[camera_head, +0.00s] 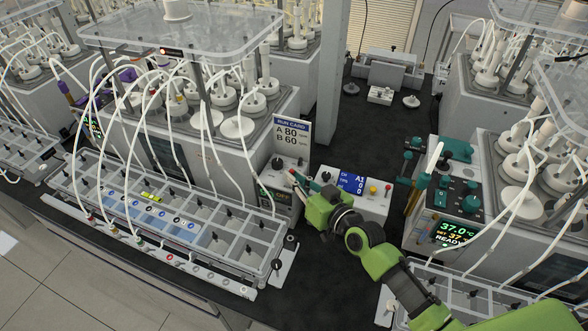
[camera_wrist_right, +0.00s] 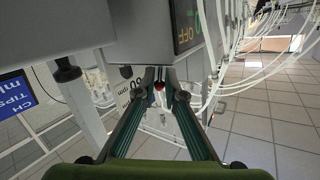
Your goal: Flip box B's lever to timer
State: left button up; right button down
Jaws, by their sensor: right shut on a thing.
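A small grey control box (camera_head: 279,203) with a dark display stands at the right end of the left reactor bench. I cannot read a letter B on it. My right gripper (camera_head: 297,180) reaches it from the right, with its fingertips at the box's upper right side. In the right wrist view my fingers (camera_wrist_right: 160,78) close around a small red-tipped part (camera_wrist_right: 159,86), which looks like the lever's end. The lever's shaft and its setting are hidden by the fingers. My left gripper is not in view.
A run card (camera_head: 291,133) reading A 80, B 60 stands behind the box.

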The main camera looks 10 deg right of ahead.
jog(key=shift+w+d+r+m+g+p, duration=0.1)
jog(key=shift+w+r+m+g+p, duration=0.05)
jog(key=shift+m+g+p, duration=0.3)
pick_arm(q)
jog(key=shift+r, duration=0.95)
pick_arm(e)
jog(key=c, duration=2.1)
grip_release()
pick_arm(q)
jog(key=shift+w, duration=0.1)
pick_arm(e)
jog(key=v, duration=1.2)
jog(key=shift+f, duration=0.2)
